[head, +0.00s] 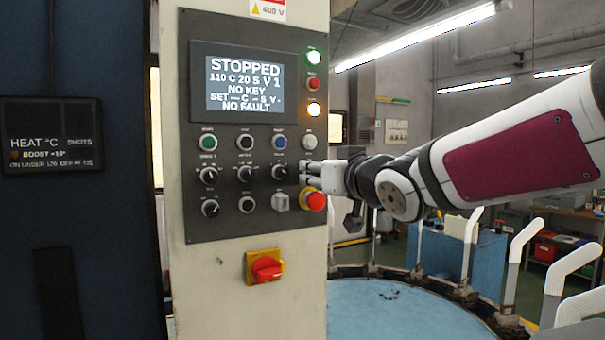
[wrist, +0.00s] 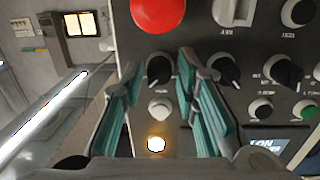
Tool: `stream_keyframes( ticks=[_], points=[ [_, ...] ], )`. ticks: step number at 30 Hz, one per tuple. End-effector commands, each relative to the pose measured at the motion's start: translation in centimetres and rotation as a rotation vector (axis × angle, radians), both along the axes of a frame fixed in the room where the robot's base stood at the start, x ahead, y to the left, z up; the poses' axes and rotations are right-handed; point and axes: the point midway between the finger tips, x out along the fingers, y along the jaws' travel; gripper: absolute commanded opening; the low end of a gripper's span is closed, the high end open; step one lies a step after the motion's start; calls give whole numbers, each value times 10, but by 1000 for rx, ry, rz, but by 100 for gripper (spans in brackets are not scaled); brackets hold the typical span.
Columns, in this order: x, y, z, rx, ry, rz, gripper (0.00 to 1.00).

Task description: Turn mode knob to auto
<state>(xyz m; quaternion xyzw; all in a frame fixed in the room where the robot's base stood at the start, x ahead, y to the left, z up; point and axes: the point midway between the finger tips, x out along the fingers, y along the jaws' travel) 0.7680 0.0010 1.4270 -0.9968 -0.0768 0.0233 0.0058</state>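The control panel (head: 245,222) faces me with a row of black selector knobs, among them a left one (head: 208,175), a middle one (head: 244,174) and a right one (head: 280,172). Their labels are too small to read, so I cannot tell which is the mode knob. My gripper (head: 311,175) is at the panel's right edge, at the height of this row. In the wrist view my gripper (wrist: 162,82) is open, its teal-padded fingers on either side of a black knob (wrist: 158,68). I cannot tell whether they touch it. That knob is hidden behind my gripper in the head view.
A red emergency stop (head: 314,201) is just below my gripper, beside a grey switch (head: 280,201). A red rotary switch (head: 266,268) is lower down. The screen (head: 244,84) reads STOPPED. A lit lamp (wrist: 156,144) shows between the fingers. A round blue table (head: 400,310) stands right.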

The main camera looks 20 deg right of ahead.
Motion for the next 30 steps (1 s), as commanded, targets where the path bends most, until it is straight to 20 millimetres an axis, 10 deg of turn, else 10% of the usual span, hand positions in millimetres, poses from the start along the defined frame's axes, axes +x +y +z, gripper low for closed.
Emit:
stream_keyframes(
  ticks=[30],
  points=[
    [-116,-18,5,1,0,0,28]
  ],
)
